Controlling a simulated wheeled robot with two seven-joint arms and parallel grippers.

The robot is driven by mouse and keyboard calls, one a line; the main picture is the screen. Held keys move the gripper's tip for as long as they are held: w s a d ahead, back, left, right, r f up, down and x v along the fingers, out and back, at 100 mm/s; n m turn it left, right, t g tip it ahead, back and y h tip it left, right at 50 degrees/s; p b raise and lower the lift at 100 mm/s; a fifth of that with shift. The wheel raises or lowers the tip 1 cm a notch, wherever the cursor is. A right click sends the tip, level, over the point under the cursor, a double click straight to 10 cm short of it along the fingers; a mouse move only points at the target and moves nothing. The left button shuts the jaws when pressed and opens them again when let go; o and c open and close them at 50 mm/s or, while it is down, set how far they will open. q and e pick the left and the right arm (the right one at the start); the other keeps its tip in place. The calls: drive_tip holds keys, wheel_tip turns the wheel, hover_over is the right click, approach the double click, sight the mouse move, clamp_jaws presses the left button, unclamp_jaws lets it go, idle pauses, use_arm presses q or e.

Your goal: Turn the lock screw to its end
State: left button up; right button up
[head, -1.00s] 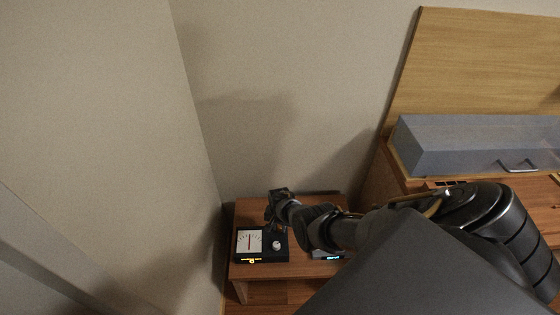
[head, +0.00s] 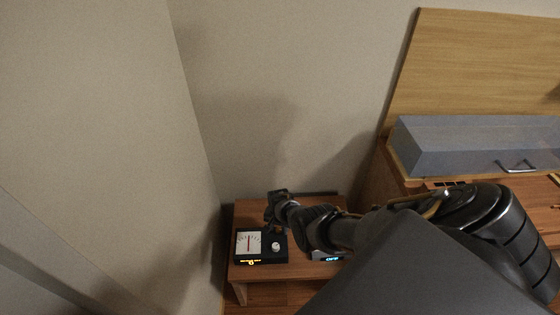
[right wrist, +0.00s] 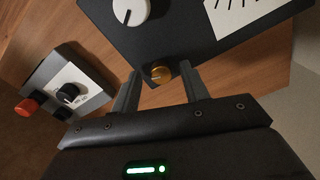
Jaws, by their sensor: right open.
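The lock screw (right wrist: 160,74) is a small brass knob at the edge of a black panel box (right wrist: 182,35), seen in the right wrist view. My right gripper (right wrist: 161,68) is open, with one finger on each side of the screw and a visible gap on both sides. The box also carries a white dial (head: 249,243) and a white knob (head: 276,246). My left gripper is not in view.
The box stands on a small wooden table (head: 245,218) against the wall. A second grey box (right wrist: 66,88) with a red knob and a black knob lies to the left in the right wrist view. A large grey case (head: 470,140) sits at the right.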

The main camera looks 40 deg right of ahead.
sight(280, 229)
wheel_tip(280, 229, up, 11)
drive_tip(key=p, duration=0.6)
drive_tip(key=shift+s+f, duration=0.1)
